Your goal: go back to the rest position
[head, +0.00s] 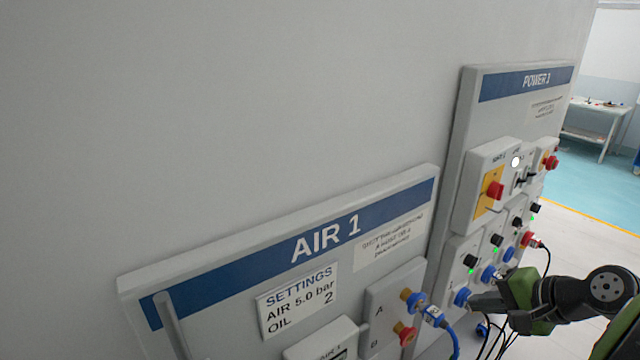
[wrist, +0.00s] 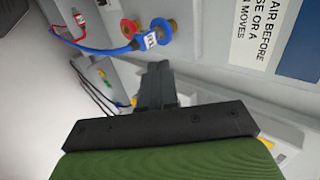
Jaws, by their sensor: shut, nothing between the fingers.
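My gripper (head: 474,301) is at the lower right of the head view, in front of the lower part of the POWER 1 panel (head: 462,150). In the wrist view my gripper (wrist: 158,68) points away with its fingers together and nothing between them. The AIR 1 panel (head: 225,262) stands to its left in the head view. A blue hose plug (head: 434,316) sits at the brass port A of that panel; it also shows in the wrist view (wrist: 150,40), beyond the fingertips. I cannot tell whether the gripper touches either panel.
The POWER 1 panel carries a red rotary switch (head: 495,190), several black knobs and blue connectors. A red port (head: 405,334) is below the blue plug. Cables hang near my gripper. A white table (head: 600,115) stands far right; the floor before it is clear.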

